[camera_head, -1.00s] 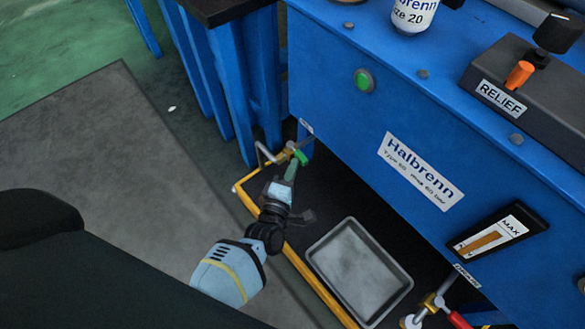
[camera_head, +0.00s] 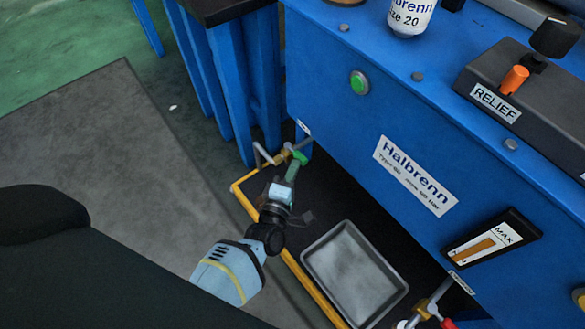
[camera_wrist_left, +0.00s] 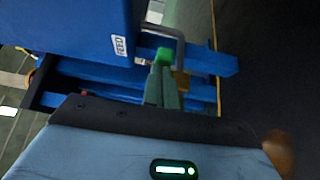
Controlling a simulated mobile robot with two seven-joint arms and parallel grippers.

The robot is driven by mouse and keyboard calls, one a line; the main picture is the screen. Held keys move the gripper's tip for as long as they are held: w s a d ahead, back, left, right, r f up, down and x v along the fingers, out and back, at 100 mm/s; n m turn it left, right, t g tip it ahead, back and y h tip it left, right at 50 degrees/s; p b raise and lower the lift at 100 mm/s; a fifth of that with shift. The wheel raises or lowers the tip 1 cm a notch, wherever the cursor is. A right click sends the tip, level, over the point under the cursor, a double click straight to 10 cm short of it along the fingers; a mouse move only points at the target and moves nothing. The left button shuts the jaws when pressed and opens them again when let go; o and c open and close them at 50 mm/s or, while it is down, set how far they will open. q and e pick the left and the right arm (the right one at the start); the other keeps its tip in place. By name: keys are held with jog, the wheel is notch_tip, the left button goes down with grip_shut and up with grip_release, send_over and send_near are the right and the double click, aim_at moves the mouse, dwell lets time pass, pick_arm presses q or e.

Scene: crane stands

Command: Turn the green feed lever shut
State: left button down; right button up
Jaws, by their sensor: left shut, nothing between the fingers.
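The green feed lever (camera_head: 299,157) sits on a brass valve on a bent grey pipe, low under the left corner of the blue machine. It also shows in the left wrist view (camera_wrist_left: 163,54), close to the FEED label (camera_wrist_left: 120,46). My left gripper (camera_head: 291,172) is at the lever, its fingers shut with nothing between them. The fingertips (camera_wrist_left: 162,68) reach up to the lever's green end and partly hide it. I cannot tell whether they touch it. My right gripper is not in view.
A grey metal tray (camera_head: 314,246) lies on the dark floor behind the yellow edge bar (camera_head: 305,283). A red-handled valve (camera_head: 447,323) is at the bottom right. Blue table legs (camera_head: 230,95) stand left of the machine.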

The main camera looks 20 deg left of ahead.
pick_arm(q)
jog(key=shift+w+d+r, duration=0.2)
jog(key=shift+d, duration=0.5)
jog(key=shift+s, duration=0.3)
jog(key=s+p, duration=0.2)
jog(key=s, duration=0.5)
jog(key=shift+s+a+f, duration=0.2)
jog(key=shift+s+a, duration=0.1)
jog(key=shift+a, duration=0.05)
jog(key=shift+s+f, duration=0.1)
